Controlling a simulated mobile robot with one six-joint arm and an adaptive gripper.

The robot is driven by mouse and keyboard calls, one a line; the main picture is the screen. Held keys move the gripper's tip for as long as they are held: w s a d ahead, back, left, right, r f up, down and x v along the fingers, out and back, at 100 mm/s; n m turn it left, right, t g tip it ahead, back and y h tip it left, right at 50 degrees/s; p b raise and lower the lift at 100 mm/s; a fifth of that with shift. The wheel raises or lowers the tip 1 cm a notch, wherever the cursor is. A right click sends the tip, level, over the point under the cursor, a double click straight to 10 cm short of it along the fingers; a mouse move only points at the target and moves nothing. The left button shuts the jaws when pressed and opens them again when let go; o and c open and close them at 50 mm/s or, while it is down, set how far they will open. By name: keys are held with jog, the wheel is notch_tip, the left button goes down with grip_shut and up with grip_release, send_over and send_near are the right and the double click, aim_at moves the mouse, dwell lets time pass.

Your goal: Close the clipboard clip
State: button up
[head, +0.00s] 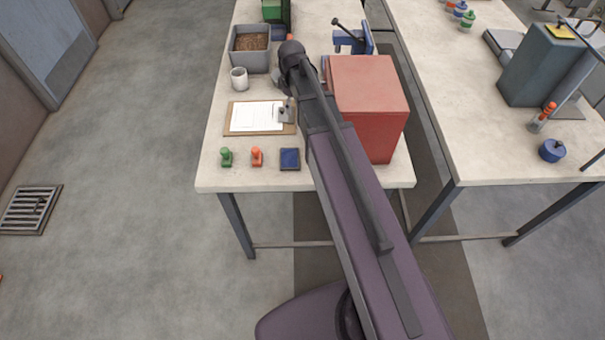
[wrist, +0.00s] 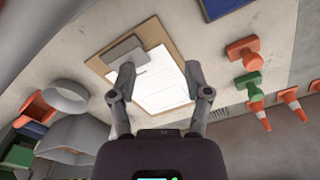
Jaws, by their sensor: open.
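The brown clipboard (head: 232,129) with white paper lies on the bench, left of my arm in the head view. Its grey metal clip (head: 285,113) is at the board's right edge there. In the wrist view the clipboard (wrist: 97,65) lies beyond my fingers, with the clip (wrist: 124,46) near the left fingertip. The clip's exact angle is hard to judge. My gripper (wrist: 160,70) is open and empty, its fingers spread over the paper in that view. No contact with the clip can be made out. In the head view my arm hides most of the gripper.
A red box (head: 368,95) stands close right of my arm. Green (head: 226,158) and orange (head: 257,158) stamps and a blue pad (head: 290,159) lie in front.

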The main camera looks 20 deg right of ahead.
aim_at(303, 175)
jog(key=s+f+m+b, duration=0.2)
jog(key=s+f+b, duration=0.1)
jog(key=s, duration=0.2)
jog(key=s+a+f+m+b, duration=0.1)
jog(key=s+f+m+b, duration=0.2)
jog(key=s+f+b, duration=0.1)
jog(key=s+f+m+b, duration=0.3)
jog(key=s+f+b, duration=0.1)
jog(key=s, duration=0.2)
jog(key=shift+a+f, duration=0.25)
jog(key=shift+a, duration=0.1)
jog(key=shift+s+f+m+b, duration=0.55)
jog(key=shift+s+m, duration=0.15)
jog(key=shift+s, duration=0.15)
notch_tip(303, 175, up, 4)
jog(key=p, duration=0.4)
